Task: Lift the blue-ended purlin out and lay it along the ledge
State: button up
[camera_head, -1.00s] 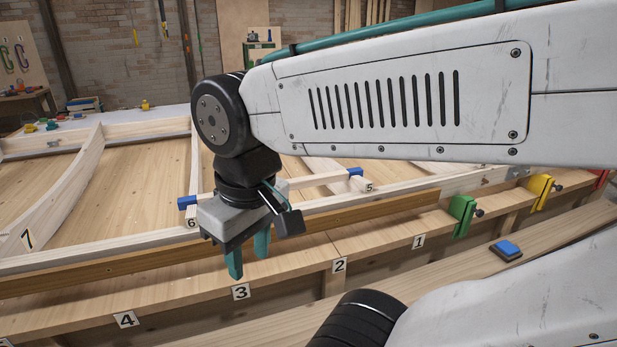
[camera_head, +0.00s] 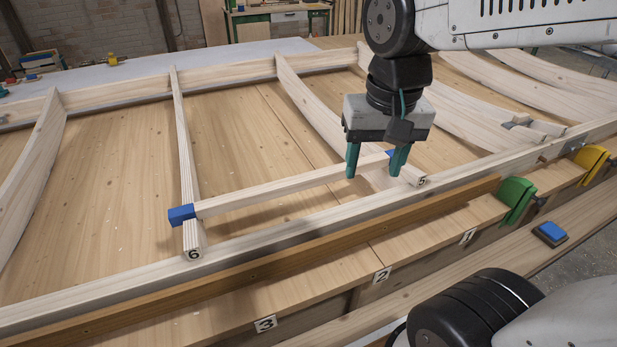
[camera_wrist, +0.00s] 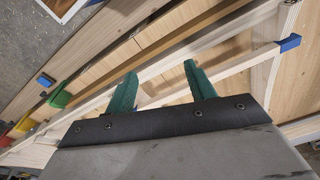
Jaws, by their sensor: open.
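The blue-ended purlin (camera_head: 290,187) is a pale wooden bar lying across the ribs numbered 6 (camera_head: 188,180) and 5 (camera_head: 330,130). Its left blue end (camera_head: 181,215) rests at rib 6; its right blue end (camera_head: 391,154) is partly hidden behind my gripper. My gripper (camera_head: 376,172) is open, teal fingers pointing down, near the purlin's right end. In the wrist view the purlin (camera_wrist: 235,64) passes beyond the open fingers (camera_wrist: 160,90), with one blue end (camera_wrist: 289,43) at upper right. I cannot tell whether the fingers straddle it. The brown ledge (camera_head: 250,262) runs along the front of the frame.
Green (camera_head: 516,199) and yellow (camera_head: 592,163) clamps stand at the right front edge. A blue block (camera_head: 550,233) lies on the front board. More curved ribs lie to the right. The ledge looks bare between the left edge and the green clamp.

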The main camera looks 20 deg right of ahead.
jog(key=w+f+m, duration=0.3)
jog(key=w+m, duration=0.3)
jog(key=w, duration=0.6)
jog(key=m+g, duration=0.1)
jog(key=m, duration=0.7)
send_over(301, 178)
notch_tip(301, 178, down, 10)
jog(key=shift+w+a+r, duration=0.1)
jog(key=shift+r, duration=0.05)
notch_tip(301, 178, down, 7)
jog(key=shift+f, duration=0.5)
grip_shut()
